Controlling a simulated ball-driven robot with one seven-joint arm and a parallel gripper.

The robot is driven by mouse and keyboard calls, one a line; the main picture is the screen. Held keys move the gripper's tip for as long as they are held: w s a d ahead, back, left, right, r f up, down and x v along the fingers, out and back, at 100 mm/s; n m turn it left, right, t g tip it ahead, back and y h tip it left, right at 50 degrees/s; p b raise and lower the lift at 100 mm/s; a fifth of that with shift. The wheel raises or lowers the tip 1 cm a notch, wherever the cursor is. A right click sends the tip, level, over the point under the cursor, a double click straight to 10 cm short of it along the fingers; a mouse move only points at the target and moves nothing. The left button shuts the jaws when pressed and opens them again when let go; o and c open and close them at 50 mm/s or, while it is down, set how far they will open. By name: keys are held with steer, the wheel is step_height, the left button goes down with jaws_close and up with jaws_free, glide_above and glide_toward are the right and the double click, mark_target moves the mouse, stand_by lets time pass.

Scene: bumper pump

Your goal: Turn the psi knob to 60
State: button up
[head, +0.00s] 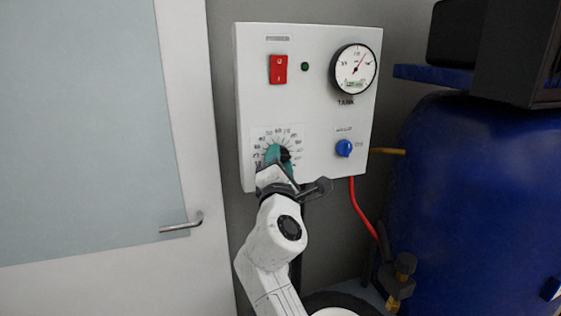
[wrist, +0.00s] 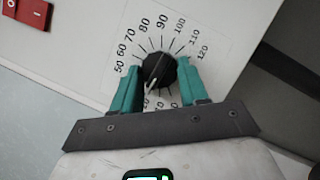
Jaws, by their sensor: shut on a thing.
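The psi knob (wrist: 159,70) is black and round with a white pointer line, set in a printed dial (wrist: 185,30) on the panel. In the wrist view, the pointer is aimed down and slightly left, toward low numbers partly hidden by my gripper. The 60 mark is at the upper left of the knob. My gripper (wrist: 158,78) has its teal fingers on either side of the knob and is shut on it. In the head view, my gripper (head: 277,158) covers most of the knob (head: 285,154) at the panel's lower left.
The white control panel (head: 318,110) carries a red power switch (head: 278,69), a green lamp (head: 305,67), a round gauge (head: 354,72) and a blue knob (head: 344,148). A door (head: 90,140) stands at the left, a blue tank (head: 480,200) at the right. A red hose (head: 360,210) hangs below the panel.

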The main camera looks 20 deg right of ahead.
steer(key=shift+d+r+m+g+y+p, duration=0.15)
steer(key=shift+m+g+y+p, duration=0.6)
steer(key=shift+m, duration=1.75)
steer(key=shift+a+r+m+g+y+p, duration=0.15)
steer(key=shift+m+g+p, duration=1.05)
steer(key=shift+m, duration=1.3)
steer(key=shift+d+r+m+g+y+p, duration=0.1)
steer(key=shift+r+m+g+y+p, duration=0.3)
steer(key=shift+m+p, duration=1.6)
steer(key=shift+f+m+g+b, duration=0.25)
steer(key=shift+m+b, duration=0.25)
steer(key=shift+m, duration=0.2)
steer(key=o, duration=1.1)
steer(key=shift+r+y, duration=0.15)
steer(key=shift+y, duration=0.15)
steer(key=shift+c, duration=0.2)
steer(key=shift+s, duration=0.15)
steer(key=b+v, duration=0.2)
steer(key=v, duration=0.8)
steer(key=shift+s, duration=0.25)
